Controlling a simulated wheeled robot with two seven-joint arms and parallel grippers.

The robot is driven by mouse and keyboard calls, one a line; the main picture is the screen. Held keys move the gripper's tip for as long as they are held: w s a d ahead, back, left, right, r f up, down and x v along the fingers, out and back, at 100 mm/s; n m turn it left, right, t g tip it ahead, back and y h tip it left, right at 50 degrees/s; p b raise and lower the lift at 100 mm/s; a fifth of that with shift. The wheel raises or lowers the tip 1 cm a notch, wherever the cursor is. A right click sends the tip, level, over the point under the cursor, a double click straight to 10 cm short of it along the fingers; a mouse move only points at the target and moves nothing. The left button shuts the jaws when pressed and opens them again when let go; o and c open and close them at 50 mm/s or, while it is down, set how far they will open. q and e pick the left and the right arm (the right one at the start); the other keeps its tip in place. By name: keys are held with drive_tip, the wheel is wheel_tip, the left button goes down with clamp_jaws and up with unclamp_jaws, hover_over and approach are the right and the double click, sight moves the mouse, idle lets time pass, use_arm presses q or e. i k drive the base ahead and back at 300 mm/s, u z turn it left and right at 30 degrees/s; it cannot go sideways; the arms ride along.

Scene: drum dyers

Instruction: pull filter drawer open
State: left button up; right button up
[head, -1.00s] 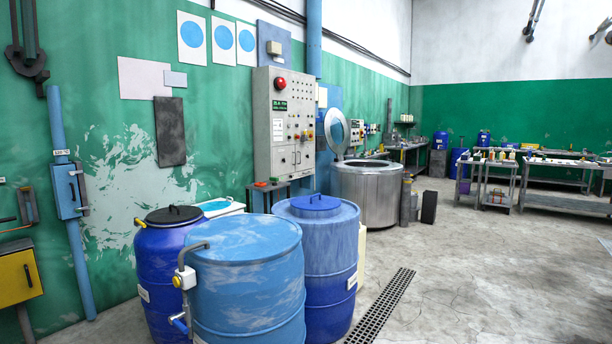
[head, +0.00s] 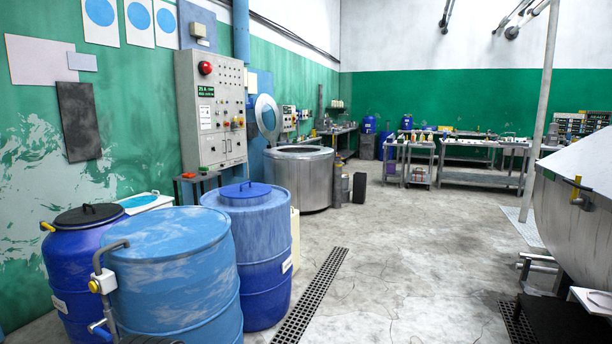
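I cannot make out a filter drawer in the head view. A large steel drum machine (head: 578,215) stands at the right edge, cut off by the frame, with a yellow-handled valve on its side. A round steel vat (head: 300,180) with its lid raised stands by the left wall. Neither of my grippers is in view.
Blue barrels (head: 165,275) stand at the front left. A control cabinet (head: 215,110) hangs on the green wall. Steel work tables (head: 480,178) stand at the back. A floor grate (head: 312,300) runs through the middle, and the concrete floor (head: 410,250) right of it is clear.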

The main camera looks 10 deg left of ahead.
sight(241, 159)
drive_tip(key=i, duration=8.8)
drive_tip(key=u, duration=2.5)
drive_tip(key=i, duration=2.6)
drive_tip(key=z, duration=0.65)
